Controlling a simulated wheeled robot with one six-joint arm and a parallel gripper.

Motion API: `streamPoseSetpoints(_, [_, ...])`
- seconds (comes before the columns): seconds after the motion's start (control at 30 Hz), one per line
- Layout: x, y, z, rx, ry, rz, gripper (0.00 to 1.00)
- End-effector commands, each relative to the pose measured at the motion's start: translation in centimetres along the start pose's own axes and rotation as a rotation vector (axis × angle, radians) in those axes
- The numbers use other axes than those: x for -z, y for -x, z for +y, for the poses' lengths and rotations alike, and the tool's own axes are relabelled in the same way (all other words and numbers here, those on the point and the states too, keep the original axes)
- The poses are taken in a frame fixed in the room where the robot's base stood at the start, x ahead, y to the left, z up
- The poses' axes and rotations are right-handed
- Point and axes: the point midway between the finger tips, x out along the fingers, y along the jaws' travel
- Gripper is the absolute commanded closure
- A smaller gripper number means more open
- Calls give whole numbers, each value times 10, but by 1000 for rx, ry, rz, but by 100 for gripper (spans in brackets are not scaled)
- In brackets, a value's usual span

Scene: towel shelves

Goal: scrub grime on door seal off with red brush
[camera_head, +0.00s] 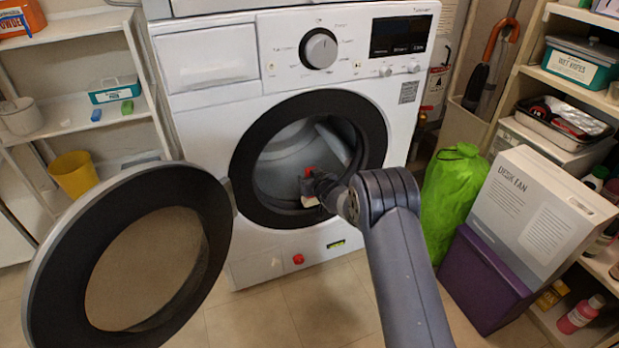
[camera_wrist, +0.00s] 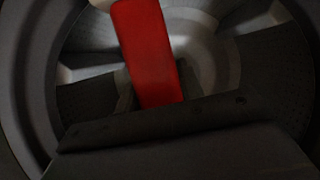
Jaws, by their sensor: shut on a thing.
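The washer's round door (camera_head: 130,265) stands open to the left. The dark door seal (camera_head: 262,205) rings the drum opening. My gripper (camera_head: 314,188) is at the lower part of this opening and is shut on the red brush (camera_head: 308,172). A pale part, perhaps bristles, shows just below the gripper, close to the lower seal; I cannot tell whether it touches. In the wrist view the red brush (camera_wrist: 150,55) rises tilted above the dark gripper body, with the drum behind. Any grime on the seal is too dark or hidden to tell.
The white washer (camera_head: 210,130) fills the middle. A green bag (camera_head: 452,195), a desk fan box (camera_head: 540,215) and a purple box (camera_head: 485,280) stand at the right beside shelves. A yellow cup (camera_head: 74,174) is on the left shelf. The floor in front is clear.

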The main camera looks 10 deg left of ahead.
Motion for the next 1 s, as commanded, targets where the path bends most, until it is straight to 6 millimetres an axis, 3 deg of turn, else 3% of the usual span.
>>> streamPoseSetpoints(1.0, [-9,-4,2,0,0,0,87])
